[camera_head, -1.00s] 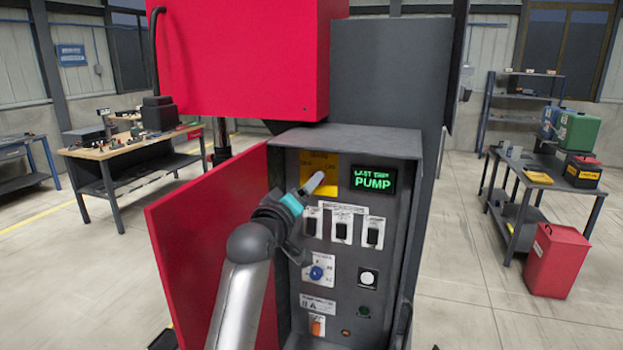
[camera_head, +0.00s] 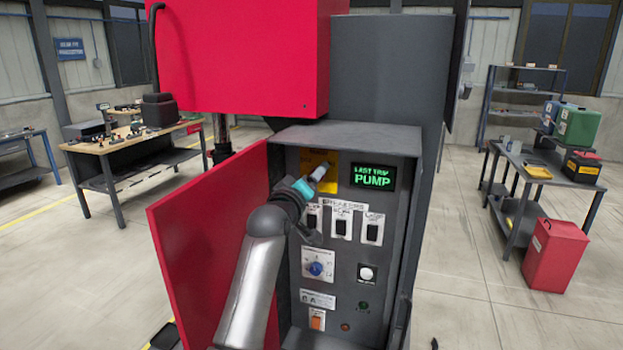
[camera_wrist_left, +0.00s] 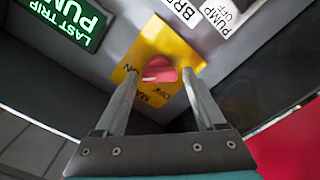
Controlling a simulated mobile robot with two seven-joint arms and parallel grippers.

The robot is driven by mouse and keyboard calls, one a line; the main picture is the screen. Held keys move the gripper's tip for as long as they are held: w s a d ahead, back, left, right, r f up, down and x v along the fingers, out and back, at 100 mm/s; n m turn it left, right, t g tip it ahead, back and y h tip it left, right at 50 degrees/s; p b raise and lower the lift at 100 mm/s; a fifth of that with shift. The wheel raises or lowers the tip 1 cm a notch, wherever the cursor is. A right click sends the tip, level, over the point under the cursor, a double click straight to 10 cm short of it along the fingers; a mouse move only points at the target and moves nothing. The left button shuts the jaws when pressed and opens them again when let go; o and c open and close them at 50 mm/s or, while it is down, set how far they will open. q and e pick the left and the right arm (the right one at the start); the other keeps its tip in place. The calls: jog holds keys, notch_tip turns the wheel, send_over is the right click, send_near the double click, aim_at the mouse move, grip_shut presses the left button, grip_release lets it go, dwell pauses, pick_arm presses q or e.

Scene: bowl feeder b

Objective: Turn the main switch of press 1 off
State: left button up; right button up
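The main switch is a red rotary knob (camera_wrist_left: 159,70) on a yellow plate (camera_wrist_left: 178,50) with ON and OFF lettering, seen in the left wrist view. In the head view the yellow plate (camera_head: 312,160) is at the upper left of the open control cabinet, and my gripper hides the knob. My left gripper (camera_head: 323,172) points at the plate. In the left wrist view its two fingers (camera_wrist_left: 160,76) are apart, one on each side of the knob, with a visible gap between them. Contact with the knob cannot be told. My right gripper is not in view.
A green-lit display (camera_head: 373,177) reading LAST TRIP PUMP is right of the plate. Breakers (camera_head: 341,225), a blue selector knob (camera_head: 316,268) and buttons (camera_head: 366,274) sit below. The open red cabinet door (camera_head: 205,255) stands close left of my arm.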

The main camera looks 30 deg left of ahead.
pick_arm(q)
grip_shut()
dwell(0.3)
jog(key=shift+n, duration=0.3)
jog(key=shift+f+n, duration=0.2)
jog(key=shift+n, duration=4.1)
jog(key=shift+f+n, duration=0.2)
jog(key=shift+n, duration=4.1)
jog(key=shift+o, duration=1.2)
grip_release()
